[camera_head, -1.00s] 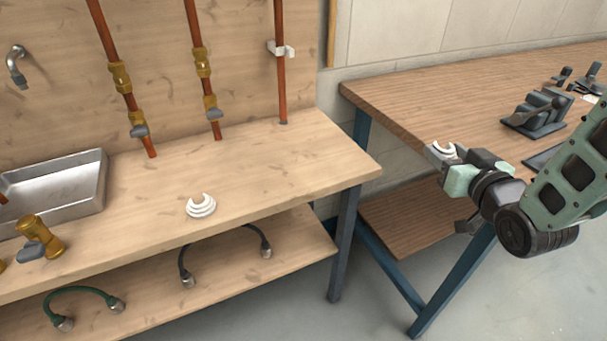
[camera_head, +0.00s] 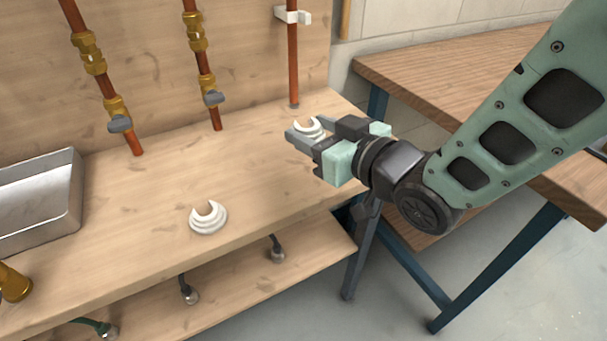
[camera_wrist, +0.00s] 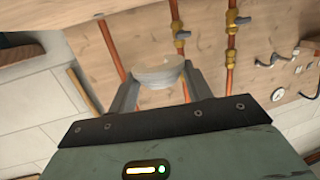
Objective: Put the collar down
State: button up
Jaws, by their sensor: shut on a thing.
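My gripper (camera_head: 303,137) is shut on a white, stepped, C-shaped collar (camera_head: 311,126). It holds the collar above the right end of the light wooden bench (camera_head: 245,160). In the wrist view the collar (camera_wrist: 158,73) sits between the two grey fingers, blurred, with copper pipes behind it. A second white collar (camera_head: 208,217) of the same kind lies on the bench near its front edge, left of my gripper and apart from it.
Copper pipes with brass valves (camera_head: 118,123) rise along the back panel. A metal sink (camera_head: 35,195) is at the left, with a brass fitting (camera_head: 13,283) before it. A darker wooden table (camera_head: 410,85) stands at the right. The bench middle is clear.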

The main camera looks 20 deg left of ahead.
aim_at(313, 184)
jog(key=shift+f+b, duration=0.6)
jog(key=shift+f, duration=4.2)
jog(key=shift+f, duration=0.2)
jog(key=o, duration=1)
jog(key=shift+r, duration=0.1)
jog(key=shift+c, duration=0.2)
jog(key=p+v, duration=1.3)
jog(key=v, duration=0.4)
jog(key=shift+s+f, duration=0.25)
jog(key=shift+f, duration=0.05)
